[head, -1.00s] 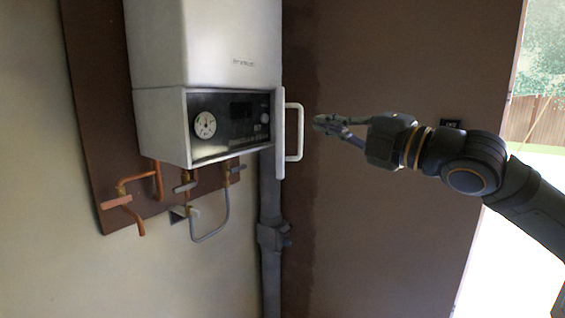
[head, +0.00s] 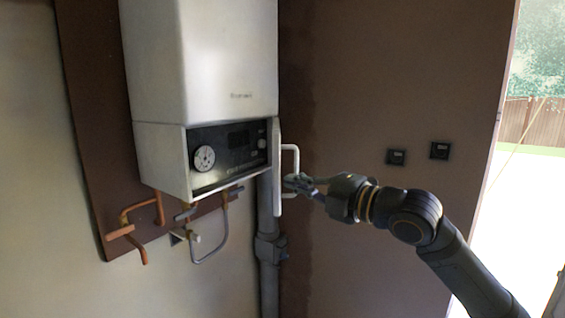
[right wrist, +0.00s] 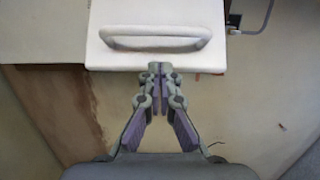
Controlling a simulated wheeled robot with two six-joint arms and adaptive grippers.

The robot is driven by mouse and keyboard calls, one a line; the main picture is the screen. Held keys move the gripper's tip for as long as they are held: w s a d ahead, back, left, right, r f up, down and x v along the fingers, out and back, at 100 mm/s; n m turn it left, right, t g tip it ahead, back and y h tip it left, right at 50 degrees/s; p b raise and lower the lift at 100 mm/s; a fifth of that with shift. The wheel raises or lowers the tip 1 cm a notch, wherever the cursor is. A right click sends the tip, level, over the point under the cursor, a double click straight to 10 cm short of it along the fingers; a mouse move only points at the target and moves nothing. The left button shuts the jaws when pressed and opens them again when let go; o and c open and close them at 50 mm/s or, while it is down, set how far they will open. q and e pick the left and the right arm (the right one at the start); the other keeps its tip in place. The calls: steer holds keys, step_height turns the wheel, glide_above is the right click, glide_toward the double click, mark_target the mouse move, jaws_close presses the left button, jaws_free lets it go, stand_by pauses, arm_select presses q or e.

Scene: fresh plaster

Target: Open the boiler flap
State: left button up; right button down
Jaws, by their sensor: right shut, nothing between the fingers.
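The white boiler (head: 205,70) hangs on the wall, its dark control panel (head: 235,142) with a round gauge uncovered. The white flap (head: 277,190) stands out at the panel's right side, seen nearly edge-on. Its bar handle (head: 296,160) faces right. In the right wrist view, the flap (right wrist: 205,52) fills the top middle, with the handle (right wrist: 155,46) across it. My right gripper (head: 290,183) is shut and empty at the handle's lower end. In the wrist view its fingertips (right wrist: 160,72) lie just below the handle; contact cannot be told. My left gripper is out of view.
Copper pipes (head: 142,212) and a grey hose (head: 212,250) hang under the boiler. A grey vertical pipe (head: 268,245) runs down the corner. Two dark sockets (head: 397,157) are on the brown wall. The space right of the flap is otherwise clear.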

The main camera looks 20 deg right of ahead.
steer(key=p+x, duration=0.3)
steer(key=x, duration=0.1)
steer(key=shift+a+f, duration=0.1)
steer(key=shift+s, duration=0.1)
stand_by(0.4)
